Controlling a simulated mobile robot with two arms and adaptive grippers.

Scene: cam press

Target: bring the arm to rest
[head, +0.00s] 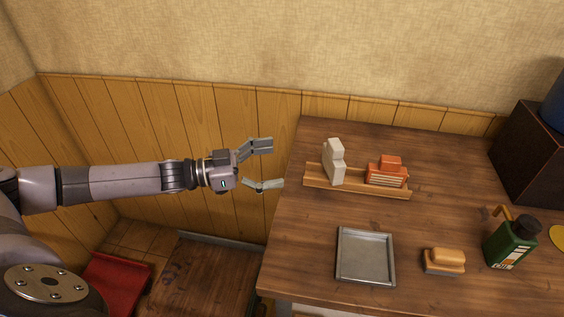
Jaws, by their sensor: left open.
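My left arm reaches in from the left, stretched out nearly level. Its gripper (263,165) is open and empty, its two fingers spread apart just left of the table's left edge. It touches nothing that I can see. The wooden table (300,240) fills the right half of the head view. My right gripper does not show.
On the table, a wooden rack (343,187) holds a white block (334,162) and an orange block (386,172). A grey metal tray (366,283), a brush (443,261), a green bottle (510,243) and a dark box (530,155) stand apart. A red object (115,283) lies lower left.

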